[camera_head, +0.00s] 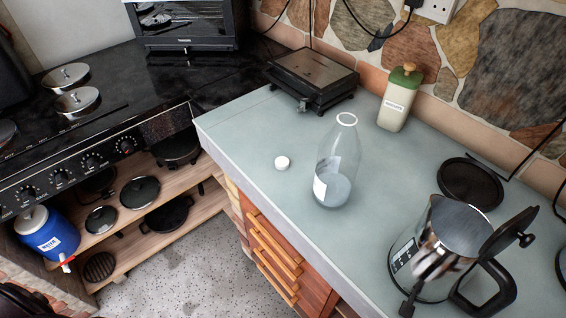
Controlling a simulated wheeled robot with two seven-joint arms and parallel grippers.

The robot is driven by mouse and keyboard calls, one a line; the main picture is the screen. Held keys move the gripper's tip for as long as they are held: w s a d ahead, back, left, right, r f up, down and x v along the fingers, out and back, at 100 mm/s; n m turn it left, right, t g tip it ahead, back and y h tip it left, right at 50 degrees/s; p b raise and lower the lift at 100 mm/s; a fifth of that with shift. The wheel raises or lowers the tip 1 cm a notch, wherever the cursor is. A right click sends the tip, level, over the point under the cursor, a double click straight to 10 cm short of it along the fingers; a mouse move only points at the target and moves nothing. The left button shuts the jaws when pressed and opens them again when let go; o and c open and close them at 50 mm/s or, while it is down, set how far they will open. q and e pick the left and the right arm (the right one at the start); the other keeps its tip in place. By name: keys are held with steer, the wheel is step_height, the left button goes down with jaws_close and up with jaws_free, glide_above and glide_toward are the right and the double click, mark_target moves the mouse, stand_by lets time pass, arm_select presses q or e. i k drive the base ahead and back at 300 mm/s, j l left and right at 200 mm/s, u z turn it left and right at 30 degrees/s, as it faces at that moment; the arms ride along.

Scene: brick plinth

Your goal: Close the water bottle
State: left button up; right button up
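A clear water bottle (338,165) with a white-rimmed open mouth and a pale label stands upright on the grey-green countertop (260,135). A small round white cap (282,163) lies on the counter a short way left of the bottle, apart from it and near the front edge. The bottle's mouth is uncovered. Neither of my grippers shows in the head view.
A steel kettle (440,250) with its lid raised stands at the right, near a black round base (470,183). A black appliance (312,78) and a green-lidded container (399,98) stand at the back. A black stove (120,100) adjoins at left. Counter around the cap is clear.

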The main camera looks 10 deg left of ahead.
mark_target(340, 154)
steer(key=z, duration=0.55)
steer(key=j+z, duration=0.7)
steer(key=j, duration=0.2)
steer(key=k+j+z, duration=0.15)
steer(key=j+z, duration=0.2)
steer(key=k+j, duration=0.1)
steer(key=j, duration=0.3)
steer(key=k+j+z, duration=0.1)
steer(key=j, duration=0.25)
steer(key=k+j, duration=0.15)
steer(key=j, duration=0.25)
steer(key=k+j, duration=0.1)
steer(key=j, duration=0.25)
steer(key=k+j+z, duration=0.1)
steer(key=j, duration=0.3)
